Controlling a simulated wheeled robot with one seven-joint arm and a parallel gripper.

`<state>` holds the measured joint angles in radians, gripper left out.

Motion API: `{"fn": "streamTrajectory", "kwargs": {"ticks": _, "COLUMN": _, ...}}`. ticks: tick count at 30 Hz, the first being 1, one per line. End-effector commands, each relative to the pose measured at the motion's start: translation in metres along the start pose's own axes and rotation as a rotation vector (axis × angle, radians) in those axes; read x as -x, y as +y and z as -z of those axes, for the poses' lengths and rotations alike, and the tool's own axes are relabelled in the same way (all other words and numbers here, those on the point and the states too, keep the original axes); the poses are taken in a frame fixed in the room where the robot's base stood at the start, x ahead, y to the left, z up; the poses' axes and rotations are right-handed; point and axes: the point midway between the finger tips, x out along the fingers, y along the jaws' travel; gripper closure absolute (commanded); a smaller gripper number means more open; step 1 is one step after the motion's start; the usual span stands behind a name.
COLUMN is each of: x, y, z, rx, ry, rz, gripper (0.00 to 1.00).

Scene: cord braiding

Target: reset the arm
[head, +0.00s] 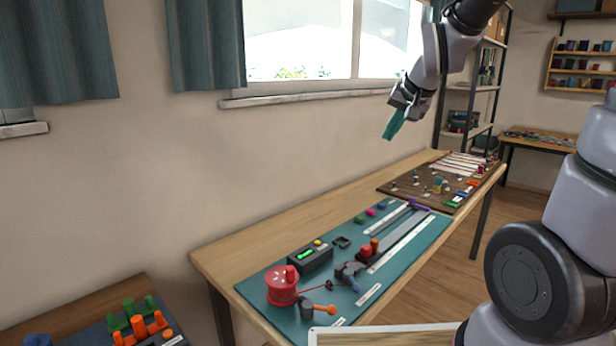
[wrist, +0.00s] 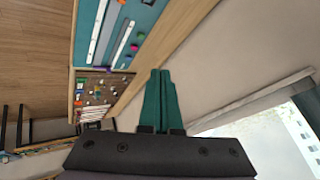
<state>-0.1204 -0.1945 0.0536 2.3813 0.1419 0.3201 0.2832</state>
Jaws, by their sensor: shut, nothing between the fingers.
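My gripper (head: 393,124) is raised in the air above the far part of the long workbench, in front of the wall beside the window. Its green fingers point down and to the left in the head view. In the wrist view the fingers of my gripper (wrist: 159,90) lie side by side, shut, with nothing held. The workbench (head: 225,254) is well below the fingertips, and nothing touches them.
A teal mat (head: 413,262) on the bench holds a red spool (head: 282,286), a dark box with a green display (head: 310,256) and small tools. A brown board (head: 412,186) with small parts lies farther back. A window sill (head: 300,97) and shelf rack (head: 484,88) stand near my arm.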

Motion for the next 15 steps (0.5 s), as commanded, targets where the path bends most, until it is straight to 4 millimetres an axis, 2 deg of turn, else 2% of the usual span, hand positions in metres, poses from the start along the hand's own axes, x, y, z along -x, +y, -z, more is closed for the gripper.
{"fn": "streamTrajectory", "kwargs": {"ticks": 1, "x": 0.022, "y": 0.006, "z": -0.001, "rx": 0.000, "ry": 0.006, "rz": -0.001, "gripper": 1.00}}
{"fn": "streamTrajectory", "kwargs": {"ticks": 3, "x": 0.048, "y": 0.015, "z": -0.007, "rx": 0.002, "ry": 0.001, "rz": -0.006, "gripper": 1.00}}
{"fn": "streamTrajectory", "kwargs": {"ticks": 9, "x": 0.114, "y": 0.041, "z": -0.036, "rx": 0.010, "ry": -0.018, "rz": -0.014, "gripper": 1.00}}
{"fn": "streamTrajectory", "kwargs": {"ticks": 15, "x": 0.156, "y": 0.058, "z": -0.065, "rx": 0.012, "ry": -0.036, "rz": -0.014, "gripper": 1.00}}
